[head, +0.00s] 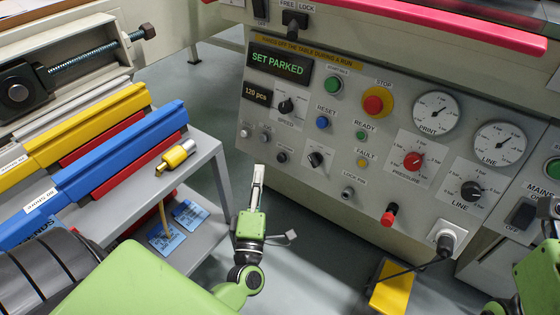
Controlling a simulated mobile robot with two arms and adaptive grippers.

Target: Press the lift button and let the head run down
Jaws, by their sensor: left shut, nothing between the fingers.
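A grey control panel (300,185) faces me, with a display (280,65) reading "SET PARKED". No label reading "lift" can be made out. A green button (333,84) sits near the top under a small label too fine to read. A blue button (322,123) is labelled RESET, and a red STOP button (373,104) has a yellow surround. My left gripper (259,170) is shut and empty, pointing up in front of the panel's lower left, apart from the buttons in the picture. My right gripper (548,207) is cut off at the right edge. No print head can be identified.
A grey stand (205,160) at left carries blue (110,160) and yellow (90,120) bars and a small yellow-and-metal part (176,156). A red-and-black knob (389,214) and cabled plug (446,240) stick out low on the panel. A yellow box (390,288) stands below.

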